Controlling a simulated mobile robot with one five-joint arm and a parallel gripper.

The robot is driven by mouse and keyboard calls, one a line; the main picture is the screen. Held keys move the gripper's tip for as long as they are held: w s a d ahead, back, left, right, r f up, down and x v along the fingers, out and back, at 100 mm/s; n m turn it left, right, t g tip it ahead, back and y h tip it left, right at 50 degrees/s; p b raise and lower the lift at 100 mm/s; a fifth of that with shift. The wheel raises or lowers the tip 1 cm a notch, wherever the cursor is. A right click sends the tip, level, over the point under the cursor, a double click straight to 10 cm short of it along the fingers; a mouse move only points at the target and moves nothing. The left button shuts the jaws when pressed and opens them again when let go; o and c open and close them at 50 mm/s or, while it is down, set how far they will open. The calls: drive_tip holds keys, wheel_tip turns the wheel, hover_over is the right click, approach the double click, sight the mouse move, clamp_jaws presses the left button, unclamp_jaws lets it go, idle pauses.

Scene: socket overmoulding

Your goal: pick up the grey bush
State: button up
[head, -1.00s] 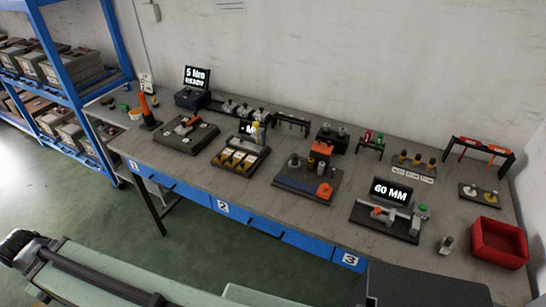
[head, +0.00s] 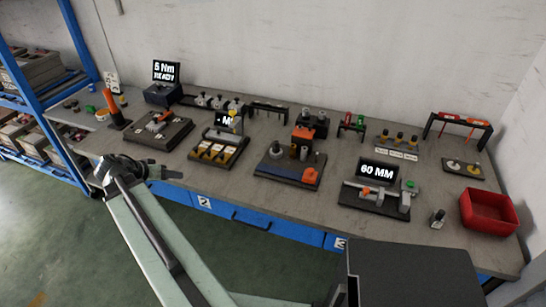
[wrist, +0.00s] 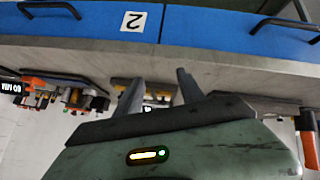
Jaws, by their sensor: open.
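Several small grey cylinders could be the grey bush, and I cannot tell which one it is. One grey cylinder (head: 316,157) stands on the dark fixture plate (head: 283,178) beside an orange block. Other grey pieces (head: 306,113) sit in a dark holder behind it. A small grey part (head: 438,217) stands alone near the front edge at the right. My gripper (head: 172,173) is at the bench's front edge on the left, well apart from all of these. In the wrist view my gripper (wrist: 158,90) shows two spread fingers with nothing held between them.
The bench (head: 225,190) carries several fixtures, including a 60 MM display (head: 377,170) and a red bin (head: 488,212) at the right. Blue drawers (head: 265,222) line its front, upside down in the wrist view. Blue shelving (head: 85,50) stands at left.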

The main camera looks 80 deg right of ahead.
sight(276, 146)
drive_tip(key=s+d+m+g, duration=0.1)
drive_tip(key=s+d+m, duration=0.1)
drive_tip(key=s+d, duration=0.2)
drive_tip(key=s+d+r+m+g+h+b, duration=0.1)
drive_tip(key=s+d+m, duration=0.1)
drive_tip(key=s+d, duration=0.2)
drive_tip(key=s+d+r+m+g+h+b, duration=0.1)
drive_tip(key=s+d+m, duration=0.1)
drive_tip(key=s+d, duration=0.3)
drive_tip(key=shift+s+r+g, duration=0.1)
drive_tip(key=shift+s+g, duration=0.3)
drive_tip(key=shift+s, duration=1.2)
drive_tip(key=s+d+m+g, duration=0.1)
drive_tip(key=s, duration=0.3)
drive_tip(key=s+d+r+m, duration=0.1)
drive_tip(key=s, duration=0.3)
drive_tip(key=s+d+m+g+b, duration=0.1)
drive_tip(key=s+d, duration=0.1)
drive_tip(key=s, duration=0.3)
drive_tip(key=shift+d+r+m+g, duration=0.1)
drive_tip(key=shift+r+m+g, duration=0.1)
drive_tip(key=shift+m+g, duration=0.1)
drive_tip(key=shift+b+x, duration=0.55)
drive_tip(key=shift+x, duration=0.5)
drive_tip(key=b+x, duration=0.2)
drive_tip(key=x, duration=0.3)
drive_tip(key=shift+s+d+f, duration=0.2)
drive_tip(key=shift+f, duration=0.1)
drive_tip(key=shift+a, duration=0.1)
clamp_jaws()
